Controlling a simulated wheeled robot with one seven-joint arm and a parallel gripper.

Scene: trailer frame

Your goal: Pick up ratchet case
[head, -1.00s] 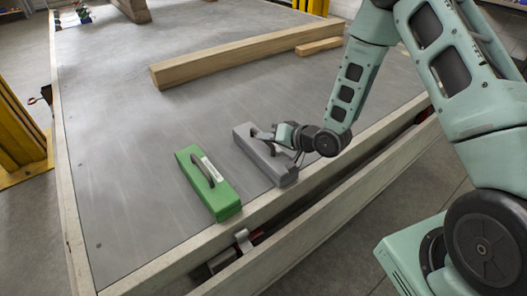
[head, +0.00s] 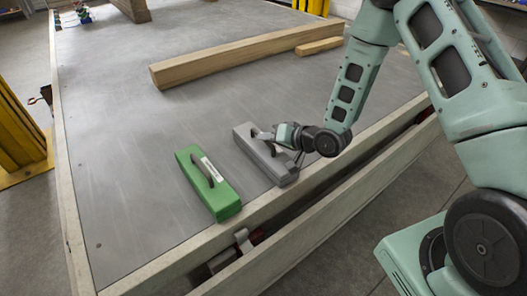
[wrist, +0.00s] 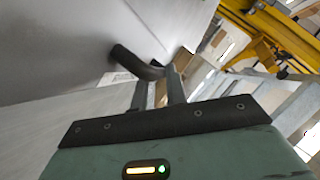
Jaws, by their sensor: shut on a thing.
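A grey case (head: 247,146) with a dark handle lies on the trailer deck near its front edge. A green case (head: 221,200) with a dark handle and a white label lies to its left. The label text is too small to read, so I cannot tell by name which is the ratchet case. My gripper (head: 272,138) is at the grey case's handle and shut on it. In the wrist view the dark handle (wrist: 132,60) lies at the two fingers (wrist: 158,88), with the grey case (wrist: 60,45) filling the left. The case looks to be resting on the deck.
A long wooden beam (head: 235,55) and a shorter wooden block (head: 319,46) lie behind the cases. The trailer's raised front rail (head: 330,172) runs close to the grey case. The grey deck (head: 115,120) is clear to the left.

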